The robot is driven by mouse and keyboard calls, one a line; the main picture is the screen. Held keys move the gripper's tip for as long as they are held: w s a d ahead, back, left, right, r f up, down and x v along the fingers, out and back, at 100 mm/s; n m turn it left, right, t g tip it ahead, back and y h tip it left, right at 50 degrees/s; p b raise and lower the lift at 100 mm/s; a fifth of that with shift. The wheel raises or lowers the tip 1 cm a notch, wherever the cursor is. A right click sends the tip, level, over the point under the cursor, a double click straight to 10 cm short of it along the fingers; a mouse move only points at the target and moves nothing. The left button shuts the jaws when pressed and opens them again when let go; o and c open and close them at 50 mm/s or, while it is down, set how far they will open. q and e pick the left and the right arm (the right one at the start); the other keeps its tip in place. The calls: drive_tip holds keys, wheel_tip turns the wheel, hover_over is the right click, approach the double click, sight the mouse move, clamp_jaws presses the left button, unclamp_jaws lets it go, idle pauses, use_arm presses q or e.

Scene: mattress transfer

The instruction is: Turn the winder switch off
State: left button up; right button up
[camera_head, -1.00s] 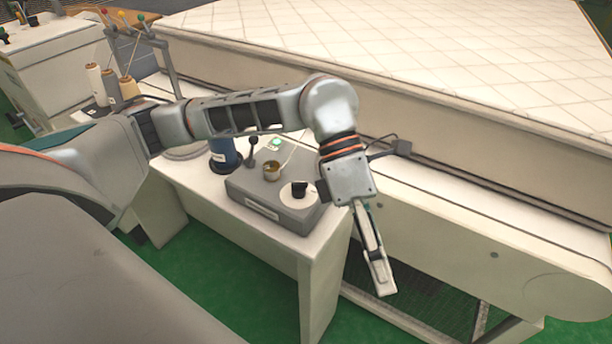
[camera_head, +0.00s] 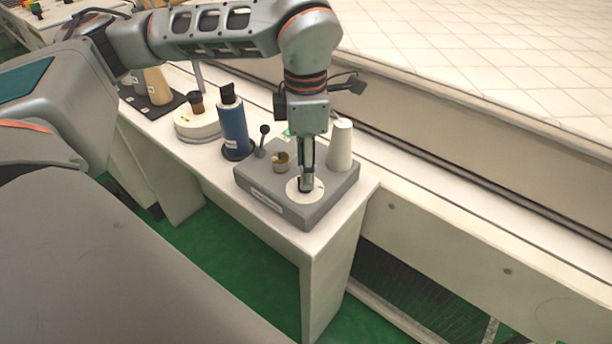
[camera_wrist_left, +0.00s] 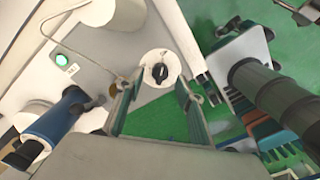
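The winder is a grey box (camera_head: 262,199) on the white table. On its top is a round white plate (camera_head: 291,190) with a black knob switch. In the left wrist view the black knob (camera_wrist_left: 159,72) sits upright at the centre of the white plate (camera_wrist_left: 150,59). My left gripper (camera_head: 306,178) points down over the plate, hiding most of the knob in the head view. In the left wrist view the left gripper (camera_wrist_left: 157,88) is open, its two fingers apart with the knob between them in the picture. Whether they touch the knob cannot be told.
A white cone (camera_head: 341,147), a brass cup (camera_head: 281,160) and a black-knobbed lever (camera_head: 263,139) stand on the winder. A blue bottle-like cylinder (camera_head: 233,128) stands left of it. A lit green button (camera_wrist_left: 63,58) shows in the left wrist view. The mattress bed (camera_head: 480,165) borders the table behind.

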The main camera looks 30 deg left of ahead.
use_arm(q)
drive_tip(key=shift+f, duration=1.65)
clamp_jaws()
